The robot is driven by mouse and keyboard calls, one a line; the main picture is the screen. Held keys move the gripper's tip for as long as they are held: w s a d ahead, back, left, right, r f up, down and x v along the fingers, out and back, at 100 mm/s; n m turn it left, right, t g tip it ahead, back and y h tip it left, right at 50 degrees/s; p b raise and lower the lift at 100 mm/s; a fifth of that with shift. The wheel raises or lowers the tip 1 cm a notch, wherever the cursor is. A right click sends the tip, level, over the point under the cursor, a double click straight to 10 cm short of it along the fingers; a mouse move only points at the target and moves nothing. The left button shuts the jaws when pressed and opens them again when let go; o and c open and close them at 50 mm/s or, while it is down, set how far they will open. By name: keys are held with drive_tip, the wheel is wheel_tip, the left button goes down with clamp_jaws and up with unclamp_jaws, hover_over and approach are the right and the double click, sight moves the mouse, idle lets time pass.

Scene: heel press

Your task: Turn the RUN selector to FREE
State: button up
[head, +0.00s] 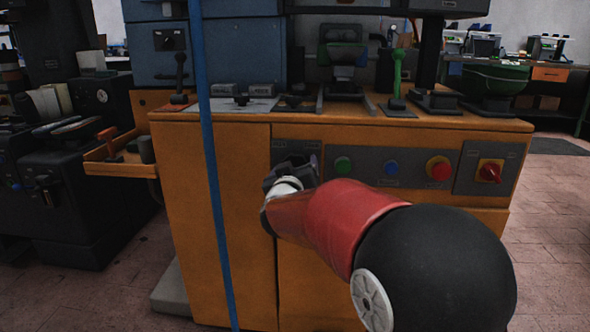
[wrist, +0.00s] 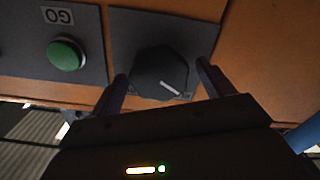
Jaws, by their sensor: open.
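The selector is a black faceted knob (wrist: 160,70) with a white pointer line, on a dark grey plate in the wrist view. The line slants towards the lower right of that view. My gripper (wrist: 163,74) is open, with one finger on each side of the knob; I cannot tell whether they touch it. In the head view my gripper (head: 291,170) is at the cabinet's front panel and covers the knob. The RUN and FREE labels are not readable in either view.
A green button (wrist: 65,54) marked GO is beside the selector; it also shows in the head view (head: 343,165). A blue button (head: 391,168), a red button (head: 438,168) and a red rotary switch (head: 489,171) lie further right. A blue upright strip (head: 210,165) crosses the head view.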

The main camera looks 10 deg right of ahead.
drive_tip(key=shift+w+d, duration=0.1)
drive_tip(key=shift+w, duration=0.2)
drive_tip(key=c, duration=1)
drive_tip(key=shift+o, duration=0.2)
